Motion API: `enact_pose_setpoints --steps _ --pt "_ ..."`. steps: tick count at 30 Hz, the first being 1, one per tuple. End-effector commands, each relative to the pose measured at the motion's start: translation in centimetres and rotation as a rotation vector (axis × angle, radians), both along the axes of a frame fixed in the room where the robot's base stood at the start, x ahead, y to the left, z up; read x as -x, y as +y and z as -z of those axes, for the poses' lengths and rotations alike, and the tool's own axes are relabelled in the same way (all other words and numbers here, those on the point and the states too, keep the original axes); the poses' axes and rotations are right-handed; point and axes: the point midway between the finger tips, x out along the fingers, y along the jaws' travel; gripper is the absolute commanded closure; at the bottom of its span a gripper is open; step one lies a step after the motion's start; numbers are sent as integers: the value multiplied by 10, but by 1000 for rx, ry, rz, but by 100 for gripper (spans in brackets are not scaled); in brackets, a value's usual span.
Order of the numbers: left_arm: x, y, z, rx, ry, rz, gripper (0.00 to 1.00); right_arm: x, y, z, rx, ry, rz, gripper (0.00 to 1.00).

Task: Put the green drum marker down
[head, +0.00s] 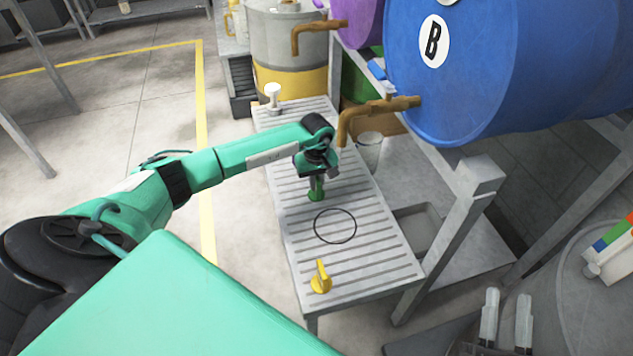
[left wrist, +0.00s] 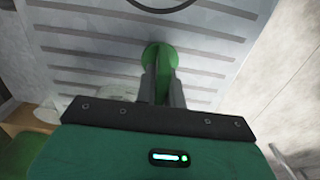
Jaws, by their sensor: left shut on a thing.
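The green drum marker (head: 316,194) has a round base and an upright stem. My left gripper (head: 317,180) comes down over it from above and is shut on its stem. In the left wrist view the green marker (left wrist: 160,54) shows between the two fingers (left wrist: 162,80), over the slatted surface. Its base is at or just above the slatted bench (head: 378,268); I cannot tell if it touches. It is beyond a black circle outline (head: 314,226) on the bench, outside it. My right gripper (head: 506,312) shows at the lower right, fingers apart and empty.
A yellow marker (head: 320,280) stands at the bench's near end, a white one (head: 272,95) at its far end. A blue drum (head: 470,70) marked B, with a brown tap (head: 365,113), overhangs the right side. A clear cup (head: 369,150) is under the tap.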

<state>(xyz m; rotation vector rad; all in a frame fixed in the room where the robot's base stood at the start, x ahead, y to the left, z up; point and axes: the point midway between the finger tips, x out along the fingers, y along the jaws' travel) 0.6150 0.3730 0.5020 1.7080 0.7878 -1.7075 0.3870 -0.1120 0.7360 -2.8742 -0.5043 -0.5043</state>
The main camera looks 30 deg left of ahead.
Motion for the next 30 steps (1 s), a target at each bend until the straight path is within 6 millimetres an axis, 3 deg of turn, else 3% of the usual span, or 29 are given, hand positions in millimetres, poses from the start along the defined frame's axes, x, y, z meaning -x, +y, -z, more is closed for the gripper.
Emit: enact_pose_setpoints --steps 4,5,8,21,30 --pt "0 0 1 0 0 0 100 0 -1 -3 -4 -20 4 64" --pt "0 0 1 0 0 0 88 0 -2 -4 -5 -25 5 64" --pt "0 0 1 0 0 0 68 0 -2 -5 -6 -28 5 64" --pt "0 0 -3 0 0 0 68 0 1 0 3 18 -3 64" --pt "-1 0 -66 -2 -4 2 68 13 17 57 73 311 -58 64"
